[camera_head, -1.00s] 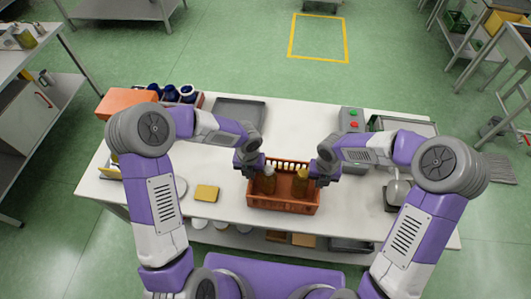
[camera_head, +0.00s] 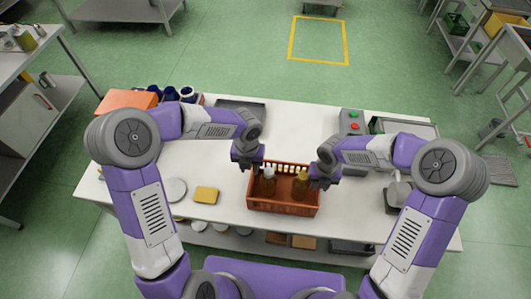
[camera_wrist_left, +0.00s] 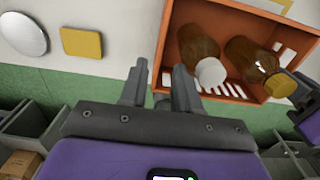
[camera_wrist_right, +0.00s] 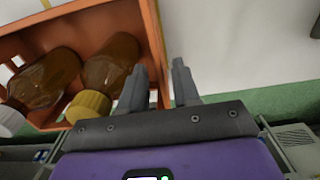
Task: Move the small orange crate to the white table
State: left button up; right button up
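The small orange crate (camera_head: 284,208) stands upright on the white table (camera_head: 232,212), near its front edge. Two amber bottles lie or lean in it, one with a white cap (camera_wrist_left: 211,72) and one with a yellow cap (camera_wrist_right: 88,106). My left gripper (camera_head: 248,163) is open at the crate's left side; in the left wrist view its fingers lie either side of the crate's left wall, and I cannot tell its height above the rim. My right gripper (camera_head: 322,178) is open at the right side, its fingers appearing to straddle the right wall (camera_wrist_right: 154,40).
A yellow sponge-like block (camera_head: 206,195) and a round pale plate (camera_head: 175,190) lie left of the crate. A grey tray (camera_head: 240,106), an orange box (camera_head: 127,101) and blue items stand behind. A control box with red and green buttons (camera_head: 352,122) and a scale-like device (camera_head: 397,194) are on the right.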

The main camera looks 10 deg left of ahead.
jog(key=shift+r, duration=0.1)
pick_arm(q)
notch_tip(320, 180, up, 6)
jog(key=shift+f, duration=0.1)
pick_arm(e)
notch_tip(320, 180, up, 12)
dwell(0.3)
dwell(0.5)
